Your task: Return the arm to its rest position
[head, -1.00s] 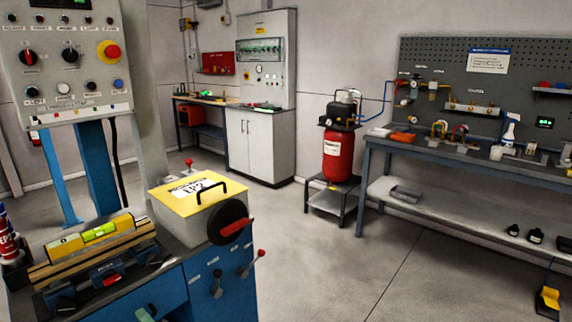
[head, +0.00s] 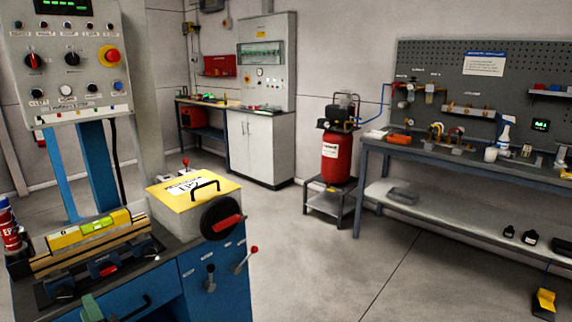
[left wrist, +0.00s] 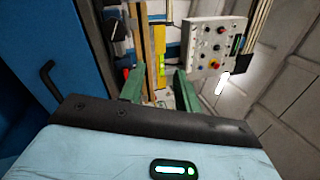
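My left gripper shows in the head view only as a green fingertip (head: 92,308) at the bottom left edge, in front of the blue bench. In the left wrist view its two green fingers (left wrist: 160,92) stand apart with nothing gripped between them. The gripper is open. Beyond the fingers is a yellow spirit level (left wrist: 161,68). In the head view the level (head: 97,229) lies along wooden strips on the bench top, apart from the gripper. My right gripper is in neither view.
The blue bench (head: 215,290) carries a yellow-topped box (head: 175,197) with a black handwheel (head: 221,218); levers stick out from its front. A control panel (head: 70,65) stands behind. A drawer handle (head: 136,308) is near my left gripper. Open floor (head: 300,255) lies right of the bench.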

